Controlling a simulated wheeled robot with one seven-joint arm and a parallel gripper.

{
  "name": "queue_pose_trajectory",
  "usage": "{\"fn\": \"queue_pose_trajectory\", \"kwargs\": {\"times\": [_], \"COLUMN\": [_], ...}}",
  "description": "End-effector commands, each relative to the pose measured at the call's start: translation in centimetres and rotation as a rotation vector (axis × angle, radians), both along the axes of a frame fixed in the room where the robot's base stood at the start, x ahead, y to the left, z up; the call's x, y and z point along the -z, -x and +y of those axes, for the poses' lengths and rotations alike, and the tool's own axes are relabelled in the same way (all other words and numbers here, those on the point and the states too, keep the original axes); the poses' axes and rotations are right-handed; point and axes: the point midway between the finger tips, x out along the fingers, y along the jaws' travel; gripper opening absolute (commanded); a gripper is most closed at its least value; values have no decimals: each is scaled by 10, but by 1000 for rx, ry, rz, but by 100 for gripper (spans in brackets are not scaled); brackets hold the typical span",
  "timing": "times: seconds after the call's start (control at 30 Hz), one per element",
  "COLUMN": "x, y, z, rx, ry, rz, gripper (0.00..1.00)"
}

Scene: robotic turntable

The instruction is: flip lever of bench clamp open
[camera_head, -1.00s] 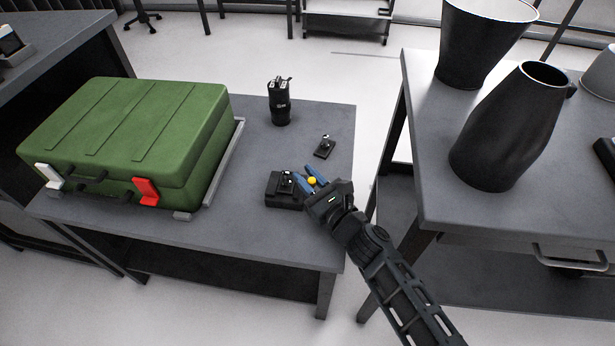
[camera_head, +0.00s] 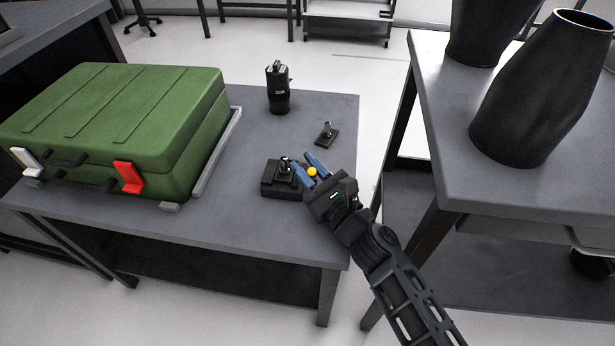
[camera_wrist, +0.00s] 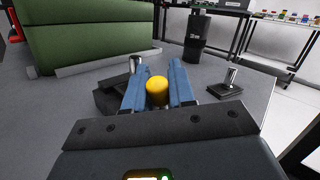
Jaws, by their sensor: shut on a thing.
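The bench clamp sits on a black block (camera_head: 276,183) on the grey table, with a small dark metal part (camera_head: 284,166) standing on top. A yellow knob (camera_head: 312,171), apparently the lever's end, is just right of the block. My gripper (camera_head: 309,168) reaches in from the lower right, its blue fingers on either side of the knob and shut on it. In the wrist view the yellow knob (camera_wrist: 158,92) sits between the fingers, and the block (camera_wrist: 110,97) is partly hidden behind the left finger. The lever's shaft is hidden.
A second small black clamp (camera_head: 327,134) stands behind my gripper. A black cylinder (camera_head: 278,90) stands farther back. A green case (camera_head: 120,120) with a red latch (camera_head: 129,177) fills the table's left. Another table (camera_head: 440,170) with dark vases (camera_head: 540,90) stands at the right.

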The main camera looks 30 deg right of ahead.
Motion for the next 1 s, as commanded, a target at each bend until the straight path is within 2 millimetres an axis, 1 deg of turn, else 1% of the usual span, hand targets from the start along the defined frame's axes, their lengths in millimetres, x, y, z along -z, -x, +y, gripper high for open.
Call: {"fn": "queue_pose_trajectory", "kwargs": {"times": [0.03,0.4,0.63,0.67,0.7,1.0], "x": [7,1,1,1,1,1], "y": [0,3,3,3,3,3], "z": [0,2,2,2,2,2], "rx": [2,2,0,0,0,0], "ry": [9,37,36,36,36,36], "rz": [-13,-50,-49,-49,-49,-49], "gripper": [0,0,0,27,30,30]}}
